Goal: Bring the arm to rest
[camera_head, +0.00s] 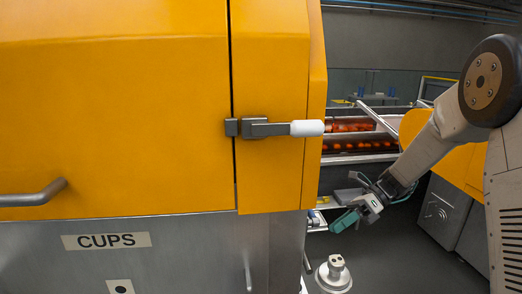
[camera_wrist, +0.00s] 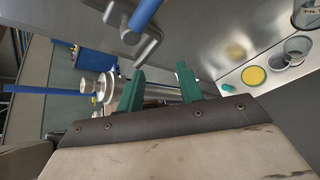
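My arm reaches in from the right edge of the head view, bent downward. My gripper (camera_head: 347,214), with teal fingers, hangs in front of a small shelf at the machine's side. In the wrist view the two teal fingers of my gripper (camera_wrist: 160,84) stand apart, and I see nothing held between them. A steel cylindrical fitting (camera_wrist: 98,86) shows behind the fingers. I cannot tell how far it is from them.
The orange cabinet (camera_head: 115,100), with a white-ended latch handle (camera_head: 306,128), fills the left. A round white pedestal (camera_head: 334,274) stands below my gripper. In the wrist view, a blue-handled metal lever (camera_wrist: 146,14) is above the fingers, and a yellow disc (camera_wrist: 254,75) lies right.

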